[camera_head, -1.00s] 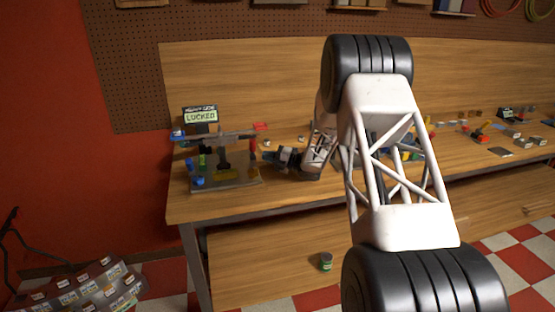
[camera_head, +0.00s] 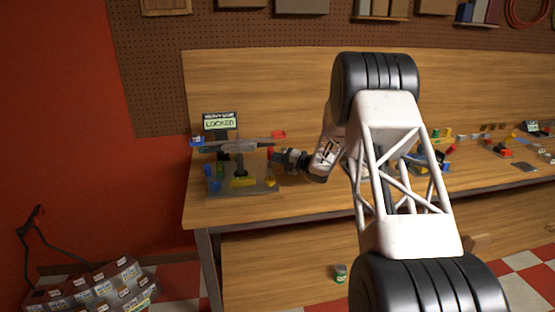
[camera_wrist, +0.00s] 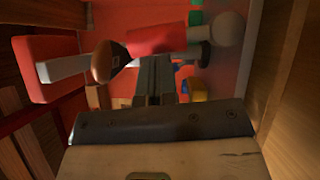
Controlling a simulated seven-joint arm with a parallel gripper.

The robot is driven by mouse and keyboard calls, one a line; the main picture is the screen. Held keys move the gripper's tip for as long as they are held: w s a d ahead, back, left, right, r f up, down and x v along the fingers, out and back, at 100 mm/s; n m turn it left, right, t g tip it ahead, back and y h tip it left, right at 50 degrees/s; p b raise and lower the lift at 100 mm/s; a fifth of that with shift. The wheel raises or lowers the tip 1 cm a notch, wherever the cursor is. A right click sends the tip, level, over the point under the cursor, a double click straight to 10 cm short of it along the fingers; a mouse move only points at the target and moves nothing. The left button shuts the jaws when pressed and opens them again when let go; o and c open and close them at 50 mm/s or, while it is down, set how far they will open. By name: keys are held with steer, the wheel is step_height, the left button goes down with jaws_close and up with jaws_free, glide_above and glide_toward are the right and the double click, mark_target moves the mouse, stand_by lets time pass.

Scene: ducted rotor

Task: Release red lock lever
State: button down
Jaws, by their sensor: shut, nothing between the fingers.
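The device (camera_head: 243,190) stands at the left end of the bench, with a sign (camera_head: 220,122) reading LOCKED above it. A red lever (camera_head: 271,154) is at its right side, partly hidden by my gripper (camera_head: 283,156). In the wrist view a thick red cylinder (camera_wrist: 155,34), which looks like the lever's grip, lies just beyond my fingertips (camera_wrist: 154,92). The fingers are together with nothing between them. I cannot tell whether they touch the red part. A red tab (camera_head: 278,134) sits at the right end of the device's grey bar (camera_head: 238,145).
A yellow part (camera_head: 270,182) and blue parts (camera_head: 212,180) stand on the device's base. In the wrist view a brown-tipped part (camera_wrist: 110,62) and a grey ball (camera_wrist: 228,28) are close to the fingers. Other small parts (camera_head: 505,148) lie farther right on the bench.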

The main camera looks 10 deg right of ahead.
steer(key=shift+w+r+m+h, duration=0.3)
steer(key=shift+m+h, duration=0.1)
steer(key=shift+m, duration=0.1)
stand_by(0.3)
steer(key=shift+w+r+m+g+h, duration=0.2)
steer(key=shift+w+m, duration=0.2)
steer(key=shift+w, duration=0.3)
steer(key=shift+w+r+m+g+h, duration=0.2)
steer(key=shift+w+m, duration=0.2)
steer(key=shift+w, duration=0.25)
steer(key=shift+w+r+m+g+h, duration=0.1)
steer(key=shift+w+m+g+h, duration=0.1)
steer(key=shift+w+m, duration=0.35)
steer(key=shift+w, duration=0.2)
steer(key=v, duration=0.7)
steer(key=shift+s+d, duration=0.3)
steer(key=shift+d, duration=0.05)
